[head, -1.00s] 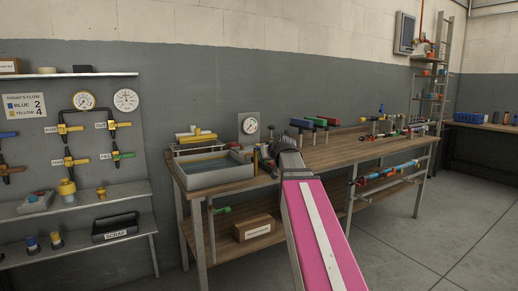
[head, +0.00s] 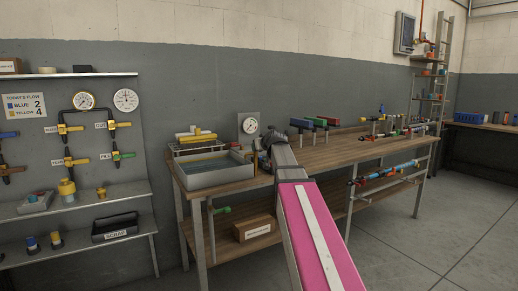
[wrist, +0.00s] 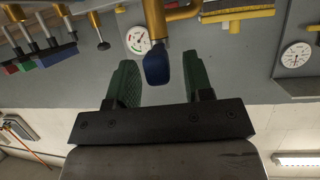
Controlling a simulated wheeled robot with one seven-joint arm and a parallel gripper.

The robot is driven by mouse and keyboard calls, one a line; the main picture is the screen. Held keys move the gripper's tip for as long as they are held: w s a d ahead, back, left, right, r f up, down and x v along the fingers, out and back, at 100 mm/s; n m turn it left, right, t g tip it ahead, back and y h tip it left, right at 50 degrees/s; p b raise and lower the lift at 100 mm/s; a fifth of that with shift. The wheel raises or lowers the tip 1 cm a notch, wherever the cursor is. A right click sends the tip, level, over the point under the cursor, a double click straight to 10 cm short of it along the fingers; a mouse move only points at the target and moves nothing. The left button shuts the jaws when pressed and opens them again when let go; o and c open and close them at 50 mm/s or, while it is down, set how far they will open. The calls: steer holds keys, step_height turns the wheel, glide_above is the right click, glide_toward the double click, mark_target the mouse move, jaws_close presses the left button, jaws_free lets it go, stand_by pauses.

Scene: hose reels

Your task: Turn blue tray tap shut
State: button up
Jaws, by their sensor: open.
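The blue tap handle (wrist: 157,66) hangs from a brass tap body (wrist: 155,18) in the wrist view, which looks upside down. My gripper (wrist: 160,60) is open, with one green finger on each side of the blue handle. I see gaps between handle and fingers; how deep the handle sits between them is unclear. In the head view, the grey tray (head: 217,180) stands on the left end of the wooden bench. My wrist is just right of the tray and hides the blue tap there.
A round gauge (head: 249,125) stands behind the tray. Coloured blocks (head: 302,123) on posts stand to its right, along the back of the bench (head: 345,152). Yellow-handled taps (head: 71,128) are on the left wall panel. The floor at right is clear.

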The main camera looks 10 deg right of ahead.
steer(key=shift+w+a+f, duration=0.1)
steer(key=shift+w+f, duration=0.1)
steer(key=shift+w, duration=0.3)
jaws_close()
steer(key=shift+a+m+h, duration=0.2)
steer(key=shift+m+h, duration=0.2)
steer(key=shift+h, duration=0.1)
steer(key=shift+w+a+m+g+h, duration=0.65)
steer(key=shift+m+g+h, duration=0.85)
steer(key=shift+m+h, duration=1.05)
steer(key=shift+w+a+m+g+h, duration=0.3)
steer(key=shift+a+m+g+h, duration=0.55)
steer(key=shift+m+g+h, duration=1.2)
steer(key=shift+w+a+m+g+h, duration=0.5)
steer(key=shift+a+m+g+h, duration=0.35)
steer(key=shift+m+h, duration=2.15)
steer(key=shift+d+m+g+y, duration=0.1)
steer(key=shift+m+g+y, duration=0.2)
steer(key=shift+m, duration=0.2)
